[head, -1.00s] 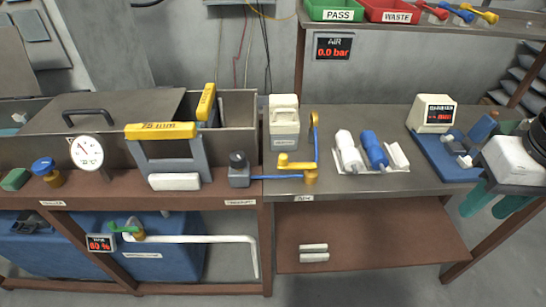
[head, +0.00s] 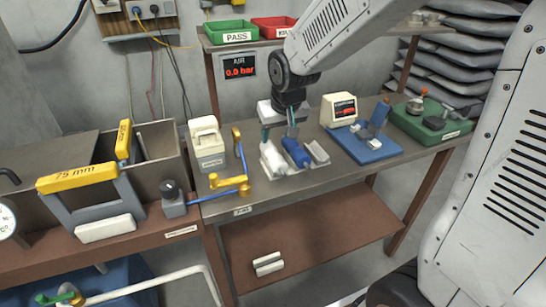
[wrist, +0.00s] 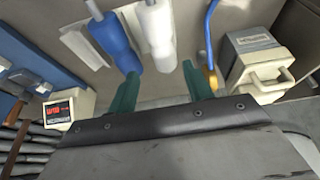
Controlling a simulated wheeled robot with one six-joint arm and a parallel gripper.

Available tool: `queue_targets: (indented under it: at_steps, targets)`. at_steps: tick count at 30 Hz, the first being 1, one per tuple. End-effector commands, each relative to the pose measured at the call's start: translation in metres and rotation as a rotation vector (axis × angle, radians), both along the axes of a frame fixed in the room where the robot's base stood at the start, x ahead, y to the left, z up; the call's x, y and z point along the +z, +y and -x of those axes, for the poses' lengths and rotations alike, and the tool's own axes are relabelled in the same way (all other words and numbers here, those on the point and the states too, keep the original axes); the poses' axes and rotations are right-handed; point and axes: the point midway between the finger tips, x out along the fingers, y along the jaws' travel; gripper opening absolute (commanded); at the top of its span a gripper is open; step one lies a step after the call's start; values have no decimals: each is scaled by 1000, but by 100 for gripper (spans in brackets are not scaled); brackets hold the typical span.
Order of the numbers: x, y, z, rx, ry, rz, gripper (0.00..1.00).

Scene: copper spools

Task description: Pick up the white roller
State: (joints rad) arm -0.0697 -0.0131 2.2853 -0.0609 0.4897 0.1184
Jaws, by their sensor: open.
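The white roller (head: 273,160) lies in a pale tray (head: 284,173) on the metal bench, beside the blue roller (head: 298,154). In the wrist view the white roller (wrist: 157,32) points toward my gripper, with the blue roller (wrist: 112,42) to its left. My gripper (head: 279,139) is open and empty over the back end of the tray. In the wrist view its two green fingers (wrist: 160,72) stand on either side of the white roller's near end. I cannot tell whether either finger touches it.
A white bracket-like piece (head: 317,152) lies right of the blue roller. A small monitor (head: 340,110) and a blue fixture (head: 366,147) stand to the right. The shelf with bins (head: 236,34) is behind.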

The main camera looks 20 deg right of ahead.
Motion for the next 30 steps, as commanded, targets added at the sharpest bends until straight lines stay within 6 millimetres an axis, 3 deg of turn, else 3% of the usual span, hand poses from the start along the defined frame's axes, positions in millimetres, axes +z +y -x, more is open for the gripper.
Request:
queue_targets:
  at_steps: [19,29,30]
  targets:
    - [-73,5,-36,1,-10,-2,51]
    - [-80,5,-39,1,-12,-3,51]
    - [-80,5,-39,1,-12,-3,42]
